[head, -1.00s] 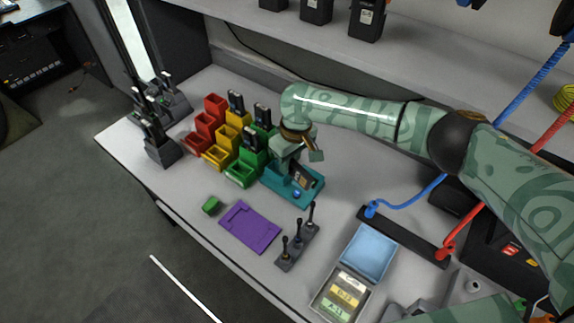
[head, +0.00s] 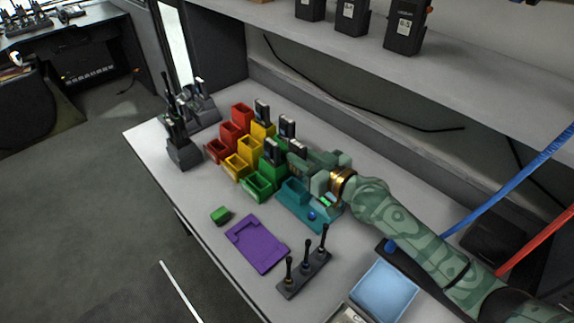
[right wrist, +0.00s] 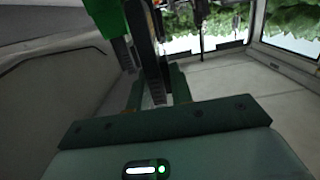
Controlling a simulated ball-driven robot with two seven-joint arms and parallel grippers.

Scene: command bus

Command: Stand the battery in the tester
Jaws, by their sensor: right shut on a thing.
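The teal tester (head: 293,212) stands on the bench with an open block-like socket (head: 294,188) and a round blue knob (head: 312,216); my wrist covers part of it. My right gripper (head: 300,160) reaches in level from the right, just behind the tester, next to the green bins (head: 258,186). It is shut on a dark battery (head: 299,147) with a light top; in the right wrist view the battery (right wrist: 152,62) stands between the fingers, close to a green bin wall (right wrist: 92,28). I cannot tell whether it is clear of the bins. My left gripper is not in view.
Other batteries stand in the yellow bins (head: 240,165) and green bins; red bins (head: 232,130) are further left.

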